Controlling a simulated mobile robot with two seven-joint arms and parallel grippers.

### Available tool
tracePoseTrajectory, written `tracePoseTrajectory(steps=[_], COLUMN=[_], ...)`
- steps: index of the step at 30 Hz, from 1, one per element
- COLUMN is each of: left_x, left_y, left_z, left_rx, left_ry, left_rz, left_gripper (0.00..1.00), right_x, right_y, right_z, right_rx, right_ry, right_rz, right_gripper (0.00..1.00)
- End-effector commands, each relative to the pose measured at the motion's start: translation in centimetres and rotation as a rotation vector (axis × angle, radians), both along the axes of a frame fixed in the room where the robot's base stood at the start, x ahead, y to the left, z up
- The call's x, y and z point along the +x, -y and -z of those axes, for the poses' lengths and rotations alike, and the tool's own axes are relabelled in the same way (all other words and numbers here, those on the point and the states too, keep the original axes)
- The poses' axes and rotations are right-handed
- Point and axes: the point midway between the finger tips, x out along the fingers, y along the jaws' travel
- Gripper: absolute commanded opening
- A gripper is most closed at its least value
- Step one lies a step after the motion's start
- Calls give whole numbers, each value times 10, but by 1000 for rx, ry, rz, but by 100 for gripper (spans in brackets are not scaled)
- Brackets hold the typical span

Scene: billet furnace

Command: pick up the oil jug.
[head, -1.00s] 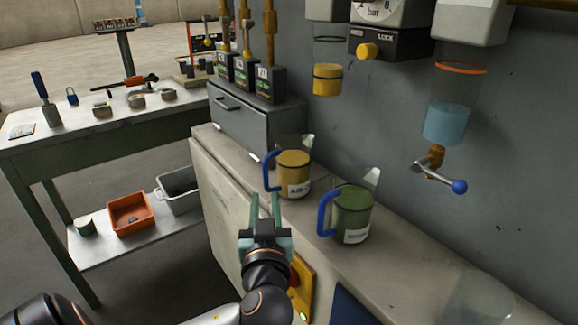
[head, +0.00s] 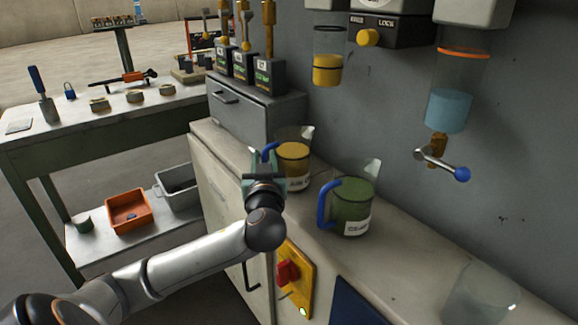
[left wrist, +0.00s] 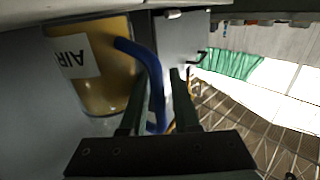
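The amber jug (head: 293,160) stands upright on the grey bench top, with a blue handle and a white label. My left gripper (head: 264,160) is at the handle side. In the left wrist view its fingers (left wrist: 160,100) are apart, with the blue handle (left wrist: 152,75) between them and a gap visible beside it. A second jug, green (head: 352,205) with a blue handle, stands nearer; its label is too blurred to read. My right gripper is not in view.
A clear beaker (head: 480,295) stands at the near right. A tap with a blue ball (head: 461,174) sticks out from the wall. A grey drawer cabinet (head: 250,120) stands behind the amber jug. A work table (head: 90,135) is at the left.

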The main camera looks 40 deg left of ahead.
Motion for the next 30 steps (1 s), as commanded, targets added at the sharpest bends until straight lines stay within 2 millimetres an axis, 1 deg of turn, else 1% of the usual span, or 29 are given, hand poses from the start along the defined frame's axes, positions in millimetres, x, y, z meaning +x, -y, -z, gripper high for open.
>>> tracePoseTrajectory(steps=[5, 13, 30], left_x=[0, 0, 0], left_y=[0, 0, 1], left_z=[0, 0, 0], left_rx=[0, 0, 0], left_ry=[0, 0, -1], left_rz=[1, 1, 1], left_gripper=[30, 0, 0], right_x=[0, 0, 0], right_y=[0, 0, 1], right_z=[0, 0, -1], right_rx=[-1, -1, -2], right_ry=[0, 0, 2], right_rz=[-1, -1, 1], right_gripper=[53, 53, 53])
